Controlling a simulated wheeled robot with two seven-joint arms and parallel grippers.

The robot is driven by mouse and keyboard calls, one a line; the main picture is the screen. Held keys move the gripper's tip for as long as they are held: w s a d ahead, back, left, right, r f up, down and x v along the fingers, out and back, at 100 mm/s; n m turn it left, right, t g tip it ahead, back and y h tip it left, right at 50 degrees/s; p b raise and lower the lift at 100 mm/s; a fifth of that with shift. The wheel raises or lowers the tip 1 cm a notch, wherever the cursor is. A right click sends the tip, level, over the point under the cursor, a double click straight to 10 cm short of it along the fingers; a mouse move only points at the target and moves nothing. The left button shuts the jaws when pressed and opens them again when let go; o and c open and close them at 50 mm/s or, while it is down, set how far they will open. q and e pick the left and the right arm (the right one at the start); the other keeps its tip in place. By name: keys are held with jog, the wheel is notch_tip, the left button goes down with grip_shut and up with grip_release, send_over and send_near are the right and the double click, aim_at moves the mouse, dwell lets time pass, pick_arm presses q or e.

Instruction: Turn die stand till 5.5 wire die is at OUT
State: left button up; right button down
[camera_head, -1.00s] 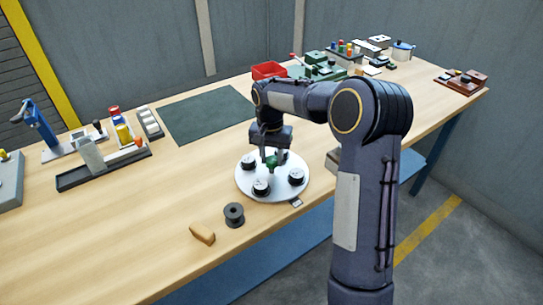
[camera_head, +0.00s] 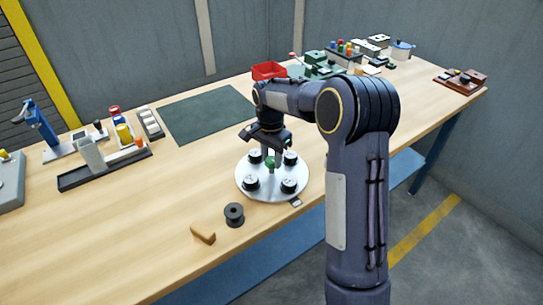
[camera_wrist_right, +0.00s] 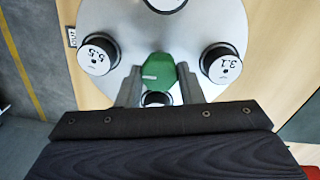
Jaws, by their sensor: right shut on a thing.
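The round silver die stand (camera_head: 271,191) is on the bench with several black dies around its rim. My right gripper (camera_head: 272,155) reaches down over its middle; in the right wrist view its fingers (camera_wrist_right: 160,90) are shut on the green knob (camera_wrist_right: 158,70). The 5.5 wire die (camera_wrist_right: 97,54) is at the left of the stand there, right beside the OUT tag (camera_wrist_right: 71,37) and nearly in line with it. The 3.1 die (camera_wrist_right: 220,63) is at the right. Two other dies' labels cannot be read. The OUT tag (camera_head: 296,203) lies at the stand's front right edge. My left gripper is out of view.
A black spool (camera_head: 234,214) and a tan block (camera_head: 203,234) lie in front of the stand, to the left. A dark green mat (camera_head: 207,114) lies behind. A grey tray (camera_head: 105,166) with parts is at left. A red bin (camera_head: 268,71) is at the back.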

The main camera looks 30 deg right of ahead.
aim_at(271, 159)
jog(key=shift+d+m, duration=0.1)
jog(key=shift+m, duration=0.4)
dwell(0.3)
jog(key=c, duration=1)
grip_release()
jog(key=shift+o, duration=0.2)
notch_tip(271, 159, up, 8)
jog(key=shift+w+f, duration=0.1)
jog(key=shift+f, duration=0.15)
jog(key=shift+r, duration=0.2)
